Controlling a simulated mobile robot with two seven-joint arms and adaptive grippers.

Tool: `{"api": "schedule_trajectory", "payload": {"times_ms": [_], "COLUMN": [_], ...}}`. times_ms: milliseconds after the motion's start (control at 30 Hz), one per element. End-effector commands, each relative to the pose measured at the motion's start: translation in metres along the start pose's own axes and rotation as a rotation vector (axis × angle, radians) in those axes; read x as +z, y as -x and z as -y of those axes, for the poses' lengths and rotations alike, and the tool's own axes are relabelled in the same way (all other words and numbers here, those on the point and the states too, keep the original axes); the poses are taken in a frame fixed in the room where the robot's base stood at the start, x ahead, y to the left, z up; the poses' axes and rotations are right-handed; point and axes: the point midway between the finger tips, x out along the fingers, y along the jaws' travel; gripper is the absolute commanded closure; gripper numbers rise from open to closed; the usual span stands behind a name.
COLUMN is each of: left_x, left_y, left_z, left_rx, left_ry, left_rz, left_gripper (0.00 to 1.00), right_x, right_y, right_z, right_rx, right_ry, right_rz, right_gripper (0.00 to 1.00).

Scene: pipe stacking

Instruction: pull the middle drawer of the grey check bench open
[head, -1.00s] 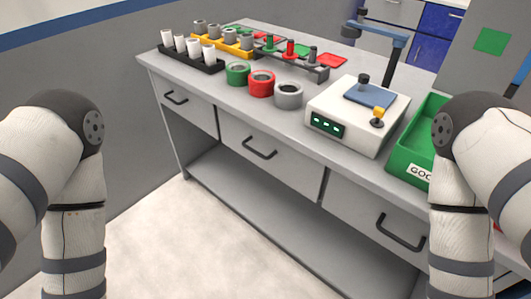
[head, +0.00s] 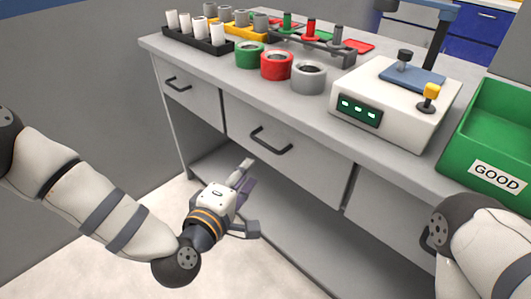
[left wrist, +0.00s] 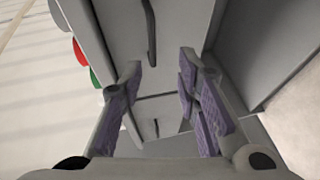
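The grey check bench (head: 330,155) fills the middle of the head view. Its middle drawer (head: 240,130) is shut, its front flush with the others, and carries a dark bar handle (head: 271,142). My left gripper (head: 250,198) is in front of and below this handle, open and empty, apart from it. In the left wrist view, the open fingers (left wrist: 160,65) are spread, and a dark handle (left wrist: 151,30) shows beyond and between them, likely the middle drawer's. A second, farther handle (left wrist: 157,128) shows below. My right gripper is out of view.
The left drawer (head: 185,95) and right drawer (head: 385,220) are shut. A lower shelf (head: 215,160) runs under the drawers. Green, red (head: 276,65) and grey rings, a white tester (head: 395,100) and a green GOOD bin (head: 495,140) stand on top. Floor in front is clear.

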Motion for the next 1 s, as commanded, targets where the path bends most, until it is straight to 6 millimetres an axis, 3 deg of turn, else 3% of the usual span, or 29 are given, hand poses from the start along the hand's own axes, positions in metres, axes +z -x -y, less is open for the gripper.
{"api": "schedule_trajectory", "payload": {"times_ms": [100,400,533,700,900,933,1000], "left_x": [-0.005,-0.005,-0.005,-0.005,-0.005,-0.005,-0.005], "left_y": [-0.015,-0.087,-0.110,-0.122,-0.123,-0.123,-0.123], "left_z": [-0.010,-0.010,-0.010,-0.012,-0.012,-0.012,-0.012], "left_rx": [0.032,0.026,0.024,0.023,0.023,0.023,0.022], "left_ry": [0.017,0.014,0.014,0.014,0.014,0.014,0.014], "left_rz": [-0.018,-0.015,-0.014,-0.013,-0.013,-0.013,-0.013], "left_gripper": [0.70,0.70,0.70,0.70,0.70,0.72,0.88], "right_x": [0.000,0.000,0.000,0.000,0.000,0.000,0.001], "right_y": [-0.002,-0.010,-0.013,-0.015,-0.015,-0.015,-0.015], "right_z": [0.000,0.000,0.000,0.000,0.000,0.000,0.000], "right_rx": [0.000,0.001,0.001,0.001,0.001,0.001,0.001], "right_ry": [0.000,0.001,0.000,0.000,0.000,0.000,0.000], "right_rz": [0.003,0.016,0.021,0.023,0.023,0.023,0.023], "right_gripper": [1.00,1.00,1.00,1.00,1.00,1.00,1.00]}}
